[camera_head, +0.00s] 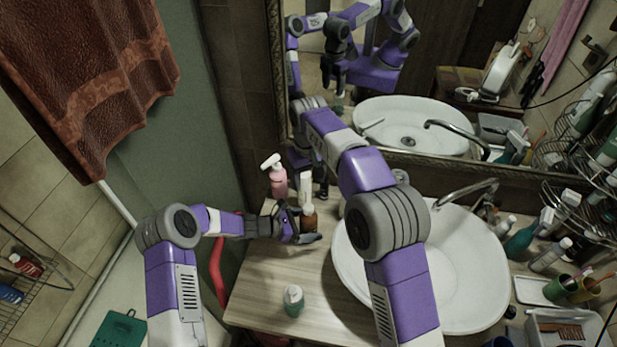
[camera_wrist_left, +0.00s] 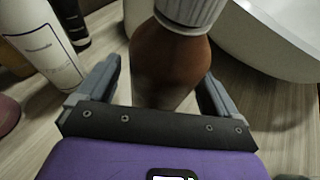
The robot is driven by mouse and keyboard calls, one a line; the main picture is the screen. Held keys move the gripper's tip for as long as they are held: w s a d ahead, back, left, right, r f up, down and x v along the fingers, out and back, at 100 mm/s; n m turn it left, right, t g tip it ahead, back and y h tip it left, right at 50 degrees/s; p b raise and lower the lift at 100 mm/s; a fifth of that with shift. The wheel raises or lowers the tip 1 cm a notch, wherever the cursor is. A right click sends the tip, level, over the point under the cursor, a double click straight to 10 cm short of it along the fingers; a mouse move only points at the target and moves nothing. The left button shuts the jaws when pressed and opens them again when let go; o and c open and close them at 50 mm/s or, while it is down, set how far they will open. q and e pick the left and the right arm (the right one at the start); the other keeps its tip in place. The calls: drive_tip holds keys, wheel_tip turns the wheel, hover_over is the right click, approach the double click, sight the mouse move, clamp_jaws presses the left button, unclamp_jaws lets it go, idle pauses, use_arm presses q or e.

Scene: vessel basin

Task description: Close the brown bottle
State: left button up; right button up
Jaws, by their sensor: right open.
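The brown bottle (camera_head: 309,220) stands upright on the wooden counter left of the sink. In the left wrist view its brown body (camera_wrist_left: 170,68) is between the fingers of my left gripper (camera_wrist_left: 160,85), which is closed in around it. A white ribbed cap (camera_wrist_left: 190,10) sits at the top of the bottle; whether it is tight I cannot tell. In the head view my left gripper (camera_head: 300,232) reaches it from the left, low on the body.
A white bottle (camera_wrist_left: 38,45) and a dark bottle (camera_wrist_left: 72,20) are close beside. The counter between is clear.

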use_arm(q)
drive_tip(key=shift+a, duration=0.1)
drive_tip(key=v, duration=0.7)
drive_tip(key=shift+a, duration=0.2)
drive_tip(key=shift+s+r, duration=0.1)
drive_tip(key=shift+r, duration=0.1)
